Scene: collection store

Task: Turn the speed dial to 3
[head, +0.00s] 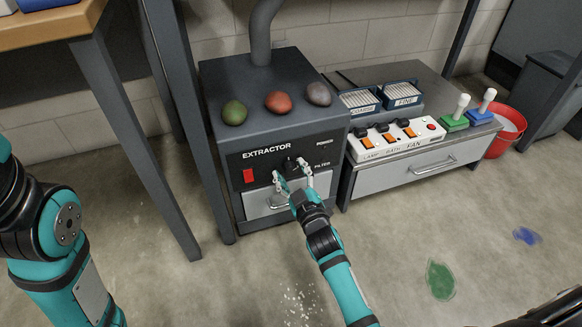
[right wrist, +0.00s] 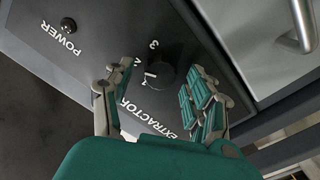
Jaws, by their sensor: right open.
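The black speed dial (head: 290,164) sits on the dark front panel of the extractor (head: 262,95). In the right wrist view the dial (right wrist: 161,75) is a round black knob with a "3" and a "2" printed beside it; other marks are partly hidden, and its setting is unclear. My right gripper (head: 292,180) is at the panel in front of the dial. In the right wrist view the open fingers of my right gripper (right wrist: 160,92) stand on either side of the dial, with no clear contact. My left arm shows at the left edge, its gripper out of view.
A red switch (head: 248,175) is left of the dial, and a power knob (right wrist: 68,24) is on the same panel. A drawer handle (right wrist: 300,28) lies close by. Three egg-shaped stones sit on top of the extractor. A switch strip (head: 398,140) stands to the right.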

